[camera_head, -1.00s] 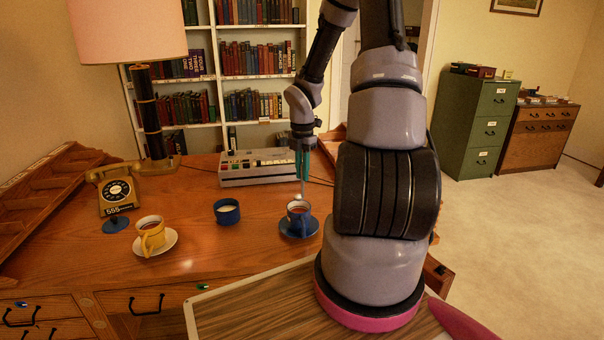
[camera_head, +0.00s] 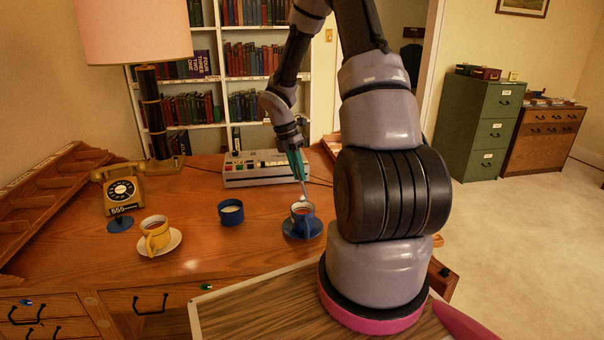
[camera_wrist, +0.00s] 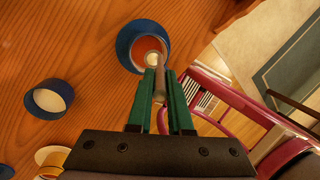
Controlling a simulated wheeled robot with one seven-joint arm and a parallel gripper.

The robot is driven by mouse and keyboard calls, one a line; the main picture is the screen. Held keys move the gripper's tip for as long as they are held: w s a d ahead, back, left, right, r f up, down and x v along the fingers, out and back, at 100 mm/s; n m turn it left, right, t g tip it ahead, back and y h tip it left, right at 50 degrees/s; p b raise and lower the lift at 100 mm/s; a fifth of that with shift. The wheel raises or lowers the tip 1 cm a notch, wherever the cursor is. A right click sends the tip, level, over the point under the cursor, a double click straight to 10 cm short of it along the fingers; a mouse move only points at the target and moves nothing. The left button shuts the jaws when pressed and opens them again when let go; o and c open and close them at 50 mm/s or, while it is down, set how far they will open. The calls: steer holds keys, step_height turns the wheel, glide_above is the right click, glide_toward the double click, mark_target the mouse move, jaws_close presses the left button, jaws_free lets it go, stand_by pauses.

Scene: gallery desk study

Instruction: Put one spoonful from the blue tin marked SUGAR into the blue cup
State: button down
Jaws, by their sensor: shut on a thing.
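My gripper (camera_head: 298,163) has green fingers shut on a spoon (camera_head: 303,187), its handle between them in the wrist view (camera_wrist: 160,84). The spoon points down with its pale, whitish bowl over the mouth of the blue cup (camera_head: 302,215). I cannot tell whether the bowl touches the drink or how much is in it. The cup holds reddish-brown liquid and stands on a blue saucer (camera_head: 290,231); it also shows in the wrist view (camera_wrist: 139,47). The open blue tin (camera_head: 231,213), with white contents, stands to the left of the cup. Its marking is not readable.
A yellow cup (camera_head: 156,233) on a white saucer stands left of the tin. A rotary telephone (camera_head: 122,190) is at the far left of the desk. A grey device with buttons (camera_head: 252,170) lies behind the cups. The front middle of the desk is clear.

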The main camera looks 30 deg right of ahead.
steer(key=shift+w+a+f+g+h, duration=0.2)
steer(key=shift+w+a+g+h, duration=0.3)
steer(key=shift+h, duration=0.15)
steer(key=shift+w+a+f+g+h, duration=0.2)
steer(key=shift+w+a+g+h, duration=0.15)
steer(key=shift+a+g+h, duration=0.25)
steer(key=shift+d, duration=0.15)
steer(key=shift+w+a+f+g+h, duration=0.35)
steer(key=shift+w+a+g+h, duration=0.1)
steer(key=shift+h, duration=0.2)
steer(key=shift+w+a+f+g+h, duration=0.3)
steer(key=shift+a+g+h, duration=0.15)
steer(key=shift+h, duration=0.15)
